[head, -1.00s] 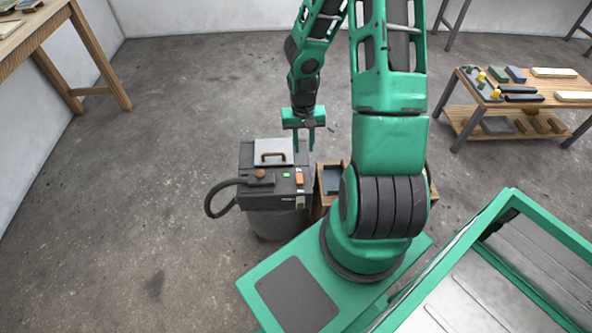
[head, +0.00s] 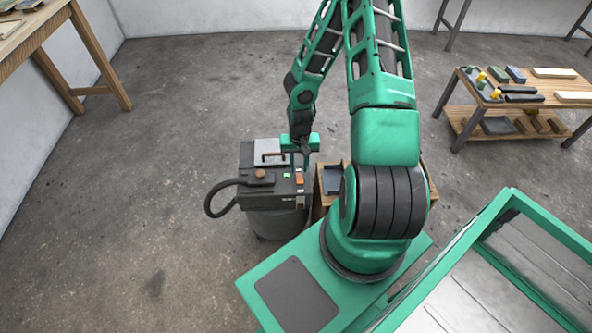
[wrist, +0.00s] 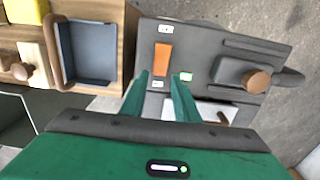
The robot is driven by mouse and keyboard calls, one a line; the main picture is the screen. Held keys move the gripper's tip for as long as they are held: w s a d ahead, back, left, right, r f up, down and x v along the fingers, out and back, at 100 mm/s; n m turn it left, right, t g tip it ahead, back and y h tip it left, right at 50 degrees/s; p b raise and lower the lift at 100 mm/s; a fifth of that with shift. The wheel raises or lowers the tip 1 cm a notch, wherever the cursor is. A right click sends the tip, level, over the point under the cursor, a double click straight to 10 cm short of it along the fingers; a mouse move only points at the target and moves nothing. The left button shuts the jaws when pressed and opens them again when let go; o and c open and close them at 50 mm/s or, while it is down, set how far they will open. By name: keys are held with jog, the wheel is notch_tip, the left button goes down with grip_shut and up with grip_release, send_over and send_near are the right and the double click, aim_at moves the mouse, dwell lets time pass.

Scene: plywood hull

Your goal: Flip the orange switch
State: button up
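The orange switch (head: 299,179) is a small upright block on the top face of a dark machine (head: 255,195). In the wrist view the orange switch (wrist: 163,59) lies just beyond my fingertips, between white labels. My gripper (head: 300,165) is over the machine's right part, close to the switch. In the wrist view my gripper (wrist: 161,76) has its two green fingers apart with nothing between them. I cannot tell whether a fingertip touches the panel.
A small green light (wrist: 186,77) and a round brown knob (wrist: 256,82) sit on the same panel. A grey lid (head: 268,150) with a handle is at its back. A wooden box with a dark tray (wrist: 88,52) stands beside the machine. Open floor lies to the left.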

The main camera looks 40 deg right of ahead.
jog(key=shift+f, duration=1)
jog(key=shift+c, duration=0.3)
grip_shut()
jog(key=shift+s+a+r+t+h, duration=0.2)
jog(key=shift+s+a+t+h, duration=0.1)
jog(key=shift+t+h, duration=0.4)
jog(key=shift+s+a+t, duration=0.1)
jog(key=shift+t, duration=0.5)
jog(key=shift+r, duration=0.1)
